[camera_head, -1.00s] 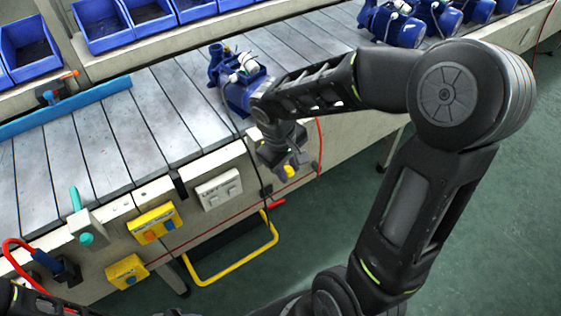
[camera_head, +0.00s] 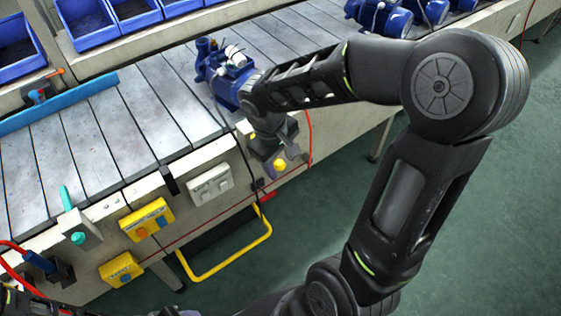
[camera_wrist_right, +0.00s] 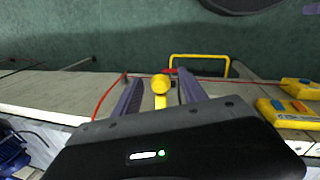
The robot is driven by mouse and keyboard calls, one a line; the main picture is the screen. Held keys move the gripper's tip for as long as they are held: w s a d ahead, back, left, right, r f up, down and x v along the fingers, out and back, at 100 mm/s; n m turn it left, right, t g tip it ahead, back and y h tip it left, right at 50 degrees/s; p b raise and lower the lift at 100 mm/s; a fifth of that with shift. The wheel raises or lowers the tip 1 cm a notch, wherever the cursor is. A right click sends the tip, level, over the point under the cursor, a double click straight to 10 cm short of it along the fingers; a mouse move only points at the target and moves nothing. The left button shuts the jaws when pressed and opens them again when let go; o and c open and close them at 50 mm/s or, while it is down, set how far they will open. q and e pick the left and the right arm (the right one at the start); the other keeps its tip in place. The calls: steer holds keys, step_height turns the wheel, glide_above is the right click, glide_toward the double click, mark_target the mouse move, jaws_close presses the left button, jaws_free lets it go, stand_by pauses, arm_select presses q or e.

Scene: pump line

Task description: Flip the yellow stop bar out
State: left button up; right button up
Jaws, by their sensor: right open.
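A yellow bar with a round knob (camera_wrist_right: 161,85) shows in the right wrist view, its short stem pointing towards the palm. The knob (camera_head: 280,164) also shows in the head view at the conveyor's front side. My right gripper (camera_head: 274,160) is at the knob, beside the conveyor edge. In the right wrist view its two fingers (camera_wrist_right: 160,92) stand apart on either side of the knob and stem, with gaps visible. The bar's mount is hidden behind my gripper.
A blue pump (camera_head: 225,72) stands on the conveyor (camera_head: 150,110) behind my right wrist. A yellow loop (camera_head: 232,262) hangs below the front edge. Yellow button boxes (camera_head: 147,220) and a white switch box (camera_head: 211,186) line the front. A red cord (camera_head: 309,140) runs nearby.

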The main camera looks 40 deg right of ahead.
step_height(320, 180, up, 7)
steer(key=a, duration=0.1)
steer(key=shift+s+a+r, duration=0.15)
steer(key=shift+a, duration=0.05)
stand_by(0.5)
steer(key=w+a+f+t+y, duration=0.3)
steer(key=w+a+t, duration=0.1)
steer(key=w+a, duration=0.3)
steer(key=w+a+f+m+y, duration=0.1)
steer(key=a+f+m+y, duration=0.15)
steer(key=a+f, duration=0.95)
steer(key=s+a+f+g, duration=0.2)
steer(key=s+f, duration=0.7)
steer(key=s+a+f+m+g, duration=0.1)
steer(key=s+a+f, duration=0.1)
steer(key=s+f, duration=0.7)
steer(key=shift+s+a+f+g+y, duration=0.15)
steer(key=shift+s+f+g+y, duration=0.05)
steer(key=shift+f+g+y, duration=0.25)
